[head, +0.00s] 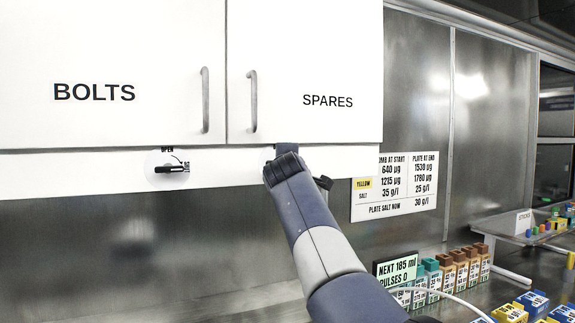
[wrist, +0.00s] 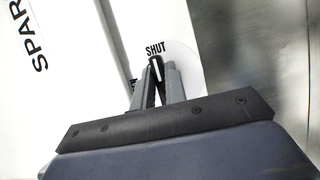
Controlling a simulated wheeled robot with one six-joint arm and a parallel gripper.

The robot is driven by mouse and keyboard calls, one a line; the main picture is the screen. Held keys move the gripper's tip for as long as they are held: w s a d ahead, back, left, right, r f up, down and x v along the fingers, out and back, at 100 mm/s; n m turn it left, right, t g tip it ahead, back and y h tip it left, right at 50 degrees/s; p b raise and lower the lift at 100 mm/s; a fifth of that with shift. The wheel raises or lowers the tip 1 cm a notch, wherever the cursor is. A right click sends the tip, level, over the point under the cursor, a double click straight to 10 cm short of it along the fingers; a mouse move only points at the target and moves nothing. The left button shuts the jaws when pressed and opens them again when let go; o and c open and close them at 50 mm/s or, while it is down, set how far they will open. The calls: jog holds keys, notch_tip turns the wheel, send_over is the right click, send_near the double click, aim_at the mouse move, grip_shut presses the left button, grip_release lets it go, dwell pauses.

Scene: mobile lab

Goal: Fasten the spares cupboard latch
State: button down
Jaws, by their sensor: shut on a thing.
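The spares cupboard door (head: 310,60) looks closed, with a grey bar handle (head: 252,100) on its left side. In the wrist view, my gripper (wrist: 156,82) is shut on the spares latch (wrist: 155,68), a black lever with a white line. The lever points up in that view, at the word SHUT on the white round plate (wrist: 188,65). Another marking at the plate's left is mostly hidden by a finger. In the head view, my gripper (head: 284,166) is at the strip below the door and hides the latch.
The bolts cupboard (head: 110,60) is at the left, with its own latch (head: 172,169) lying level toward its SHUT mark. A notice (head: 394,188) hangs right of my arm. Several labelled boxes (head: 460,265) and a display (head: 397,270) stand on the bench below.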

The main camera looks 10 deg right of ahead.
jog(key=shift+w+a+f, duration=0.1)
jog(key=shift+f, duration=0.1)
jog(key=c, duration=1.6)
grip_release()
jog(key=shift+r, duration=0.1)
jog(key=shift+o, duration=0.8)
jog(key=shift+a, duration=0.15)
jog(key=s+a+b, duration=0.2)
jog(key=s+b, duration=0.1)
jog(key=s, duration=0.7)
jog(key=shift+s, duration=0.3)
jog(key=shift+w, duration=0.1)
jog(key=w+d+p, duration=0.2)
jog(key=w+p, duration=0.1)
jog(key=w, duration=0.7)
jog(key=shift+w+d, duration=0.15)
jog(key=shift+w, duration=0.05)
